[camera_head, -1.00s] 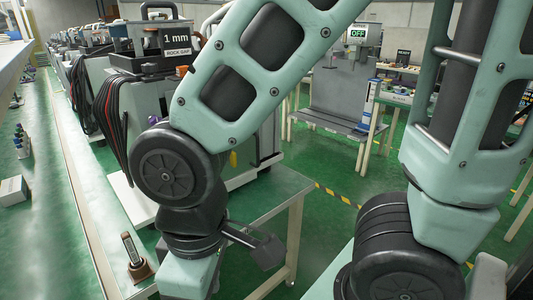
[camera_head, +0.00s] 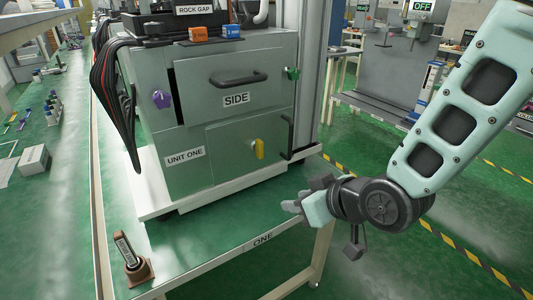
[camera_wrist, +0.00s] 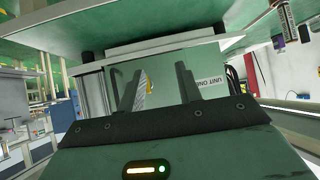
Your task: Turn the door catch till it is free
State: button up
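The cabinet labelled UNIT ONE (camera_head: 225,110) stands on the bench, with a drawer front marked SIDE above a lower door (camera_head: 225,145). A yellow catch (camera_head: 258,149) sits upright on the lower door, left of a dark upright handle (camera_head: 287,137). In the wrist view the yellow catch (camera_wrist: 150,84) is partly hidden by the left finger. My gripper (camera_head: 290,205) is in front of the cabinet, to the right of and below the catch, apart from it. In the wrist view my gripper (camera_wrist: 158,68) has its fingers spread, with nothing held between them.
A purple knob (camera_head: 161,99) and a green knob (camera_head: 292,73) flank the drawer. Orange (camera_head: 201,34) and blue (camera_head: 232,31) blocks sit on top. Dark cables (camera_head: 112,75) hang at left. A small brown stand (camera_head: 137,272) is on the bench. The bench front is otherwise clear.

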jog(key=w+f+t+y+b, duration=0.2)
jog(key=w+t, duration=0.2)
jog(key=w, duration=0.1)
jog(key=m+t+y+p, duration=0.1)
jog(key=t+p, duration=0.2)
send_near(262, 147)
jog(key=x, duration=0.9)
jog(key=shift+w+a, duration=0.2)
grip_shut()
